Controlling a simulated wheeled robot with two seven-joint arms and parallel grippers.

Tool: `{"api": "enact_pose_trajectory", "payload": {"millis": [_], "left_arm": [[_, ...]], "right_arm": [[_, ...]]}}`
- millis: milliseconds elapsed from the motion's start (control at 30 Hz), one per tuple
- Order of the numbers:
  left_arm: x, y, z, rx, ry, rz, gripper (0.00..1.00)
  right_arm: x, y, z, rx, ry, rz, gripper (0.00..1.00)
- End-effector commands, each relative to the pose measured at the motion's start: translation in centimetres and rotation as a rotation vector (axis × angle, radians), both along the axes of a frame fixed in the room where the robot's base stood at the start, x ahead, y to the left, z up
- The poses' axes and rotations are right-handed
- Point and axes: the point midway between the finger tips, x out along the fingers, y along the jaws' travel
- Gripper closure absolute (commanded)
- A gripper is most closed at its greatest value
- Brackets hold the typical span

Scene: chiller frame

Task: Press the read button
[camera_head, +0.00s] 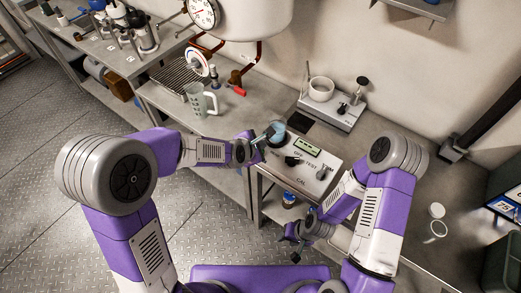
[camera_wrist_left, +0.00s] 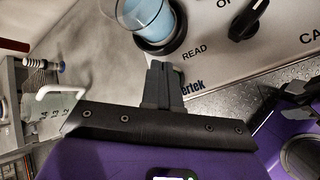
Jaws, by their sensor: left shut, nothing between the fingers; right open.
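The grey metal instrument (camera_head: 318,184) stands on the bench, with a green display (camera_head: 307,146), dark knobs and a blue-filled vial (camera_head: 277,129) in a black ring. The READ lettering (camera_wrist_left: 195,49) on its panel shows in the left wrist view, beside the vial (camera_wrist_left: 150,18). I cannot make out the read button itself; the fingers may cover it. My left gripper (camera_head: 264,137) is shut and empty, its tips at the panel edge near READ; the fingers (camera_wrist_left: 160,72) also show in the left wrist view. I cannot tell whether they touch. My right gripper (camera_head: 293,246) is open and empty, low before the bench.
A black knob (camera_wrist_left: 246,20) is close to the lettering. A clear jug (camera_head: 199,101) stands left of the instrument. A scale-like device with a white bowl (camera_head: 320,89) is behind it. A white cup (camera_head: 435,231) sits to the right. A blue-labelled bottle (camera_head: 289,199) is below.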

Motion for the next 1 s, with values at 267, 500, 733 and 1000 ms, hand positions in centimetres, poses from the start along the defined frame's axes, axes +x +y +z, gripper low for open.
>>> {"api": "enact_pose_trajectory", "payload": {"millis": [267, 500, 733, 1000], "left_arm": [[0.0, 0.0, 0.0, 0.0, 0.0, 0.0, 1.0], [0.0, 0.0, 0.0, 0.0, 0.0, 0.0, 1.0], [0.0, 0.0, -0.5, 0.0, 0.0, 0.0, 1.0], [0.0, 0.0, -0.9, 0.0, 0.0, 0.0, 1.0]], "right_arm": [[0.0, 0.0, 0.0, 0.0, 0.0, 0.0, 0.57], [0.0, 0.0, 0.0, 0.0, 0.0, 0.0, 0.57], [0.0, 0.0, -0.5, 0.0, 0.0, 0.0, 0.57], [0.0, 0.0, -0.9, 0.0, 0.0, 0.0, 0.57]]}}
